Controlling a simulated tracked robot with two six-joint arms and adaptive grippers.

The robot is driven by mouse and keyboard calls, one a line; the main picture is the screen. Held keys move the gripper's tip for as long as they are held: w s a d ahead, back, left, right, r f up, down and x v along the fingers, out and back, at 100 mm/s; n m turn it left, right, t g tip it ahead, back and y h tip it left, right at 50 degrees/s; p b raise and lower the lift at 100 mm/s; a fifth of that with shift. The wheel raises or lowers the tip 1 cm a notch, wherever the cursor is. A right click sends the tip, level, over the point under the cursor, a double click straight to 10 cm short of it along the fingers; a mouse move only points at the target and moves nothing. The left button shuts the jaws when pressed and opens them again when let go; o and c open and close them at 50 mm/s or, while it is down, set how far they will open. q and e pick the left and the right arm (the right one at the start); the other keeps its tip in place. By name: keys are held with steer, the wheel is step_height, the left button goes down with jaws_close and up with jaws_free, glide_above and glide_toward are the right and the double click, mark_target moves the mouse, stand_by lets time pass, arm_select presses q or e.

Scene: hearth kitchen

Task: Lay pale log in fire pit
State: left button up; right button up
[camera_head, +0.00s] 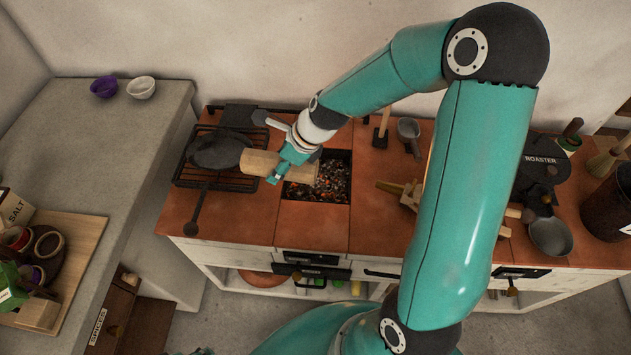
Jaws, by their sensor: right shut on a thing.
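The pale log (257,162) is held crosswise in my right gripper (281,170). The gripper is shut around it, and the log sticks out to both sides of the jaws. The log hangs over the left edge of the fire pit (329,183), a dark square opening with grey and orange embers in the terracotta counter. Its left end is beside the black pan on the grate. I cannot tell its exact height above the pit. My left gripper is not in view.
A black pan (218,151) stands on the grate at left, its handle pointing forward. Pieces of wood (397,190) lie right of the pit, partly behind my right arm. A roaster (541,158) and a metal pan (550,237) are at right.

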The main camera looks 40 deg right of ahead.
steer(key=w+d+f+m+h+b, duration=0.1)
steer(key=w+d+b, duration=0.15)
steer(key=d, duration=0.25)
steer(key=w+d+f+m+b, duration=0.1)
steer(key=w+d+f+b, duration=0.1)
steer(key=d+b, duration=0.2)
steer(key=m+b, duration=0.1)
steer(key=b, duration=0.7)
glide_above(318, 182)
steer(key=shift+t+h, duration=0.3)
steer(key=shift+t, duration=0.1)
step_height(318, 182, down, 20)
steer(key=shift+r, duration=0.1)
steer(key=shift+f+b, duration=0.85)
steer(key=shift+f, duration=1.35)
steer(key=shift+f, duration=0.15)
steer(key=o, duration=1.4)
